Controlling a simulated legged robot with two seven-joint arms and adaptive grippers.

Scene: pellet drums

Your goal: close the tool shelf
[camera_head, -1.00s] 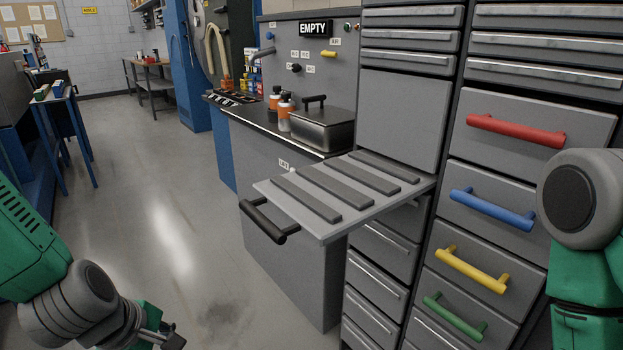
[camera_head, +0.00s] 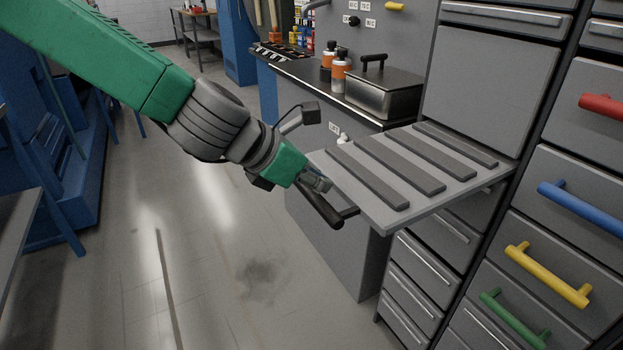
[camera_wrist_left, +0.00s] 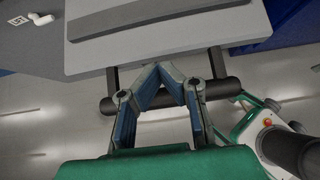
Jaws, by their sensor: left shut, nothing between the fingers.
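The tool shelf (camera_head: 458,184) is a flat grey board with several dark strips, sticking out level from the cabinet. Its black bar handle (camera_head: 320,208) hangs at the outer left edge. My left gripper (camera_head: 319,182) is at that outer edge, close to the handle. In the left wrist view my left gripper (camera_wrist_left: 168,68) has its fingertips together with nothing between them. The handle (camera_wrist_left: 222,90) passes behind the fingers there, and the shelf (camera_wrist_left: 180,52) lies just beyond the tips. I cannot tell whether they touch. My right gripper does not show.
Drawers with red, blue (camera_head: 580,206), yellow (camera_head: 547,275) and green (camera_head: 514,320) handles stand at the right. A counter behind the shelf holds a dark box (camera_head: 383,95) and orange-and-white bottles (camera_head: 338,75). The floor (camera_head: 215,270) at the left is open.

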